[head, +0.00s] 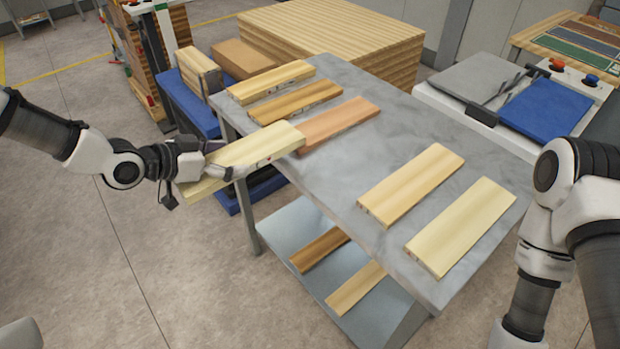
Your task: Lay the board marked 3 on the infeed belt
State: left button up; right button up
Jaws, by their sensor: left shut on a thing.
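My left gripper (203,165) is shut on a pale wooden board (247,151), gripping it near its left end. The board is held over the left edge of the grey table, its right end close to a reddish-brown board (340,124) on the table. Small marks show on the held board's front edge, but I cannot read a number. A machine at the upper right has a flat blue surface (546,106), which looks like the infeed belt; nothing lies on it. My right arm shows at the right edge, but its gripper is out of view.
The grey metal table (385,165) carries several boards, two at the left back and two at the right front (412,185), (461,226). Its lower shelf (300,225) holds two more. A large wood stack (330,35) stands behind. Red and blue buttons (556,64) sit on the machine.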

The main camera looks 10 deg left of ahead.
pick_arm(q)
jog(key=d+f, duration=0.1)
jog(key=d, duration=0.4)
jog(key=d+f, duration=0.1)
jog(key=d, duration=0.4)
jog(key=w+d+f+p, duration=0.1)
jog(key=d, duration=0.4)
jog(key=shift+d+f, duration=0.3)
jog(key=shift+d, duration=0.05)
jog(key=shift+f+p, duration=0.35)
jog(key=shift+p, duration=0.05)
jog(key=shift+w+a+f, duration=0.1)
jog(key=shift+w+f, duration=0.05)
jog(key=shift+f, duration=0.1)
jog(key=o, duration=1.1)
jog(key=shift+r, duration=0.1)
